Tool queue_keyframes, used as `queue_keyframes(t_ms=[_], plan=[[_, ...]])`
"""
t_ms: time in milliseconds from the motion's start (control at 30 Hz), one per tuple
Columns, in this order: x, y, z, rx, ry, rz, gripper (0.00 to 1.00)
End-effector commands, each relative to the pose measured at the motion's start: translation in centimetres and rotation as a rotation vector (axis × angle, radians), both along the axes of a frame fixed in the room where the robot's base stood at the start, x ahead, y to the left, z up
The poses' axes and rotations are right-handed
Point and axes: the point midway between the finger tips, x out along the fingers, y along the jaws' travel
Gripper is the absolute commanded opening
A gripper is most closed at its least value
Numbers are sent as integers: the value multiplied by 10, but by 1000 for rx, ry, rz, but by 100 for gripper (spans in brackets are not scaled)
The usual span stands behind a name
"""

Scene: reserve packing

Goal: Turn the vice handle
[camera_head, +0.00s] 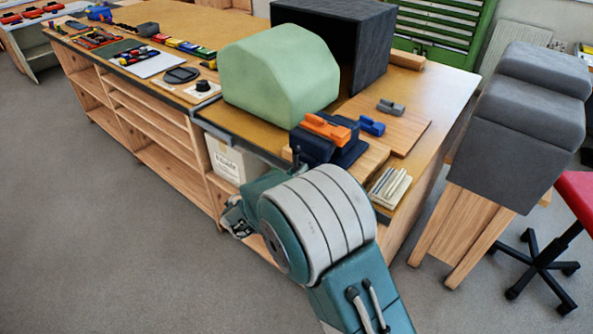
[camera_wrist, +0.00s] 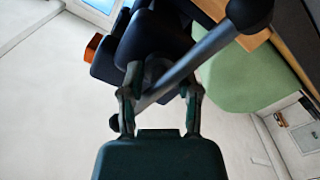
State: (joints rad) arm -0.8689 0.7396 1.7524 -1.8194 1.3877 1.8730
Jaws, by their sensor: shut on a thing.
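The vice (camera_head: 316,150) is dark navy and sits at the near edge of the workbench, with an orange block (camera_head: 326,128) at its top. In the wrist view the vice (camera_wrist: 152,38) is beyond my fingers. Its handle (camera_wrist: 205,50) is a dark grey bar with a ball at each end, lying diagonally across the view. My gripper (camera_wrist: 160,84) is shut on the handle, its two fingers on either side of the bar near the smaller ball end. In the head view my arm hides most of the handle and the grip.
A pale green rounded block (camera_head: 280,72) and a dark grey open box (camera_head: 345,35) stand behind the vice. A blue block (camera_head: 372,126) and pale strips (camera_head: 390,187) lie to its right. Grey foam blocks (camera_head: 520,140) stand farther right. The floor at left is clear.

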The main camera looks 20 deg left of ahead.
Motion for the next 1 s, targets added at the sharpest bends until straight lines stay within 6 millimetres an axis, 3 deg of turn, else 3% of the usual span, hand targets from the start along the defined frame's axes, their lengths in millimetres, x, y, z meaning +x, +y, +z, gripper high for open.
queue_keyframes(t_ms=[200,533,567,633,1000], plan=[[2,1,-2,-110,51,6,0],[2,1,-2,-121,56,6,0],[2,1,-2,-121,55,5,47],[1,1,-2,-121,56,6,78],[1,-1,0,-118,52,3,80]])
